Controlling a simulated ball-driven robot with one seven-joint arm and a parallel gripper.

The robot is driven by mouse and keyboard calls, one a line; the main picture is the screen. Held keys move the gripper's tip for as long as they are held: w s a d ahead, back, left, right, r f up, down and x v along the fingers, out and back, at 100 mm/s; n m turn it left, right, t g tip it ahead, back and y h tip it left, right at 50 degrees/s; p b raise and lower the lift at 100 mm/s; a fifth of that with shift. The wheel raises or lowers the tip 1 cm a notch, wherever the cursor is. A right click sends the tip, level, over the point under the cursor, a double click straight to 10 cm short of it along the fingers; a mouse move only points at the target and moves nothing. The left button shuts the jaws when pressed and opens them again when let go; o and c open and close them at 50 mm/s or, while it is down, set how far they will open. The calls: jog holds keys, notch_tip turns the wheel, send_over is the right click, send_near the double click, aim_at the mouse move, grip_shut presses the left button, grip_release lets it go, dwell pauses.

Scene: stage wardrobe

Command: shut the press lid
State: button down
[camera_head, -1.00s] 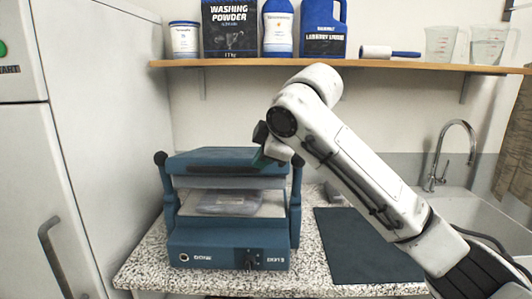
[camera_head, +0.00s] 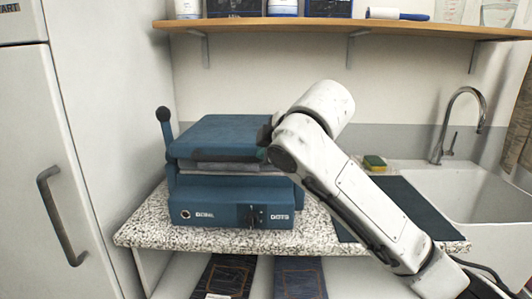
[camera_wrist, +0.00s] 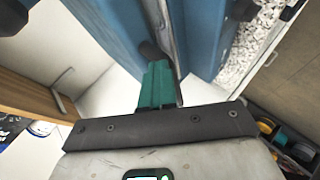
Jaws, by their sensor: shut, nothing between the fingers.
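The blue press stands on the speckled counter. In the head view its lid (camera_head: 225,135) is low over the base (camera_head: 230,203), nearly level, with a grey layer (camera_head: 222,168) showing between them at the front. My gripper is mostly hidden behind my arm at the lid's right side in the head view. In the wrist view my gripper (camera_wrist: 155,72) has its green fingers together and empty, with the dark tip against or very near the blue press lid (camera_wrist: 108,22). I cannot tell whether it touches.
A lever with a black knob (camera_head: 163,115) rises at the press's left. A dark mat (camera_head: 400,205) and a sponge (camera_head: 374,162) lie to the right, before the sink (camera_head: 480,185). A shelf (camera_head: 350,27) runs above. A tall cabinet (camera_head: 90,150) stands at left.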

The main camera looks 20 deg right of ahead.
jog(key=shift+f, duration=0.8)
jog(key=w+r+v, duration=0.1)
jog(key=v, duration=1.1)
jog(key=s+d+f+m+g+p, duration=0.15)
jog(key=s+f+m+p, duration=0.35)
jog(key=f, duration=0.9)
jog(key=s+f+m+g+p, duration=0.25)
jog(key=s+f+m, duration=0.4)
jog(key=f, duration=0.75)
jog(key=s+d+f+m+g+h+p, duration=0.1)
jog(key=s+f, duration=0.3)
jog(key=s, duration=0.5)
jog(key=s+d+f+m+g+p, duration=0.1)
jog(key=s+d+f+m+g, duration=0.1)
jog(key=s, duration=0.7)
jog(key=s+d+f+m+g+h+p, duration=0.1)
jog(key=s+d+f+g, duration=0.2)
jog(key=s+d+f, duration=0.2)
jog(key=s+f, duration=0.2)
jog(key=s, duration=0.2)
jog(key=shift+f+m+h, duration=0.25)
jog(key=shift+m+h, duration=0.05)
jog(key=shift+m, duration=0.05)
